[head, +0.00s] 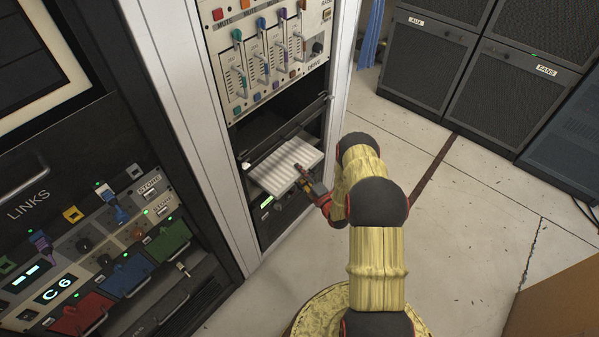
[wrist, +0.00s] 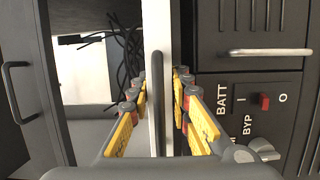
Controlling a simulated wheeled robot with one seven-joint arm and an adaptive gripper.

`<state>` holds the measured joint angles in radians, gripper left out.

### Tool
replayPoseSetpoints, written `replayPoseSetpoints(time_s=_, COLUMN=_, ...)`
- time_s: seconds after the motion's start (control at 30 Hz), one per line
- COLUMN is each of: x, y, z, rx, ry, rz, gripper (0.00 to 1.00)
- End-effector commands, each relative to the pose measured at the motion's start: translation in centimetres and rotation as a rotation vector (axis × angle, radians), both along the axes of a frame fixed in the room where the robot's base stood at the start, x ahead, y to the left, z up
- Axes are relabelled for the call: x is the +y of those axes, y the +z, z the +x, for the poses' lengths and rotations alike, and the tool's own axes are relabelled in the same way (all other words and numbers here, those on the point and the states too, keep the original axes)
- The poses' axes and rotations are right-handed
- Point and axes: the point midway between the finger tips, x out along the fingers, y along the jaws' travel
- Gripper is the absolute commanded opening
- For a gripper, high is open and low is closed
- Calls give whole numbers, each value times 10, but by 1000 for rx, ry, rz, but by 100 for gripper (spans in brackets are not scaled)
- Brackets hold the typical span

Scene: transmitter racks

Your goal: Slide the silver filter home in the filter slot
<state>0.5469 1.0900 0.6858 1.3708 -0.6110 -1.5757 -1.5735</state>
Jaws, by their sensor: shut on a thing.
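The silver filter (head: 283,165) is a pale, ribbed flat panel. In the head view it sticks out from the dark filter slot (head: 262,140) in the rack, below the slider panel. My gripper (head: 305,174) is at its front edge, on the right. In the wrist view the filter (wrist: 165,30) is seen edge-on as a pale strip with a dark handle bar (wrist: 157,105). My gripper's yellow fingers (wrist: 157,95) stand on either side of the bar, shut on the filter's handle. The filter's rear end is hidden inside the slot.
A panel with coloured sliders (head: 265,50) is above the slot. A unit with a green display (head: 267,202) is below it. The wrist view shows a BATT/BYP switch panel (wrist: 250,110) at right and loose black cables (wrist: 128,60). Speaker-like cabinets (head: 430,60) stand behind; the floor between is clear.

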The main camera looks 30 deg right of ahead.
Motion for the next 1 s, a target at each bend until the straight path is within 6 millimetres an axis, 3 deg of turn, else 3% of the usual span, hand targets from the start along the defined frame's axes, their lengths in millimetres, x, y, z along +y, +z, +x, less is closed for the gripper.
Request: replayPoseSetpoints(time_s=1.0, x=0, y=11, z=0, rx=-1, ry=0, rz=0, gripper=0)
